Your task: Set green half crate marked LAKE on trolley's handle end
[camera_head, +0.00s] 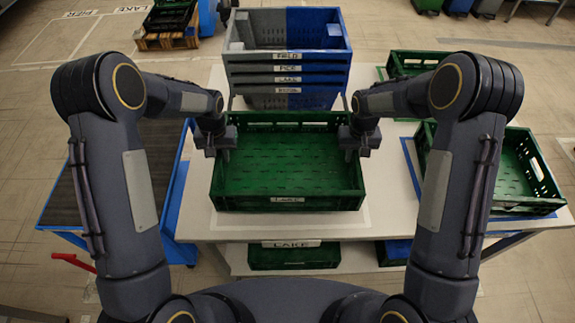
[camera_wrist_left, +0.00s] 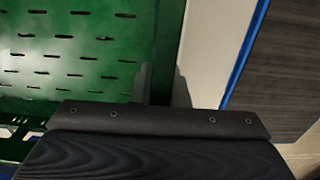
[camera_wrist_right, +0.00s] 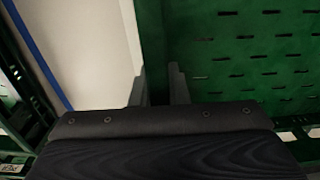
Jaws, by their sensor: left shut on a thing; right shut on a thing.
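A green half crate (camera_head: 288,203) with a label that reads LAKE is in front of me at the white table (camera_head: 400,230). It is empty, with a slotted floor. My left gripper (camera_head: 222,150) is shut on its left side wall, which also shows in the left wrist view (camera_wrist_left: 145,45). My right gripper (camera_head: 352,150) is shut on its right side wall, also in the right wrist view (camera_wrist_right: 152,45). I cannot tell whether its base touches the table. A blue-edged trolley with a dark deck (camera_head: 65,195) stands at the left, lower than the table.
A stack of grey-and-blue crates (camera_head: 285,55) stands behind the held crate. Another green crate (camera_head: 500,205) is at the right, with one more (camera_head: 405,65) behind. A green crate marked LAKE (camera_head: 293,258) sits below the table top. A red bar (camera_head: 75,262) is by the trolley.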

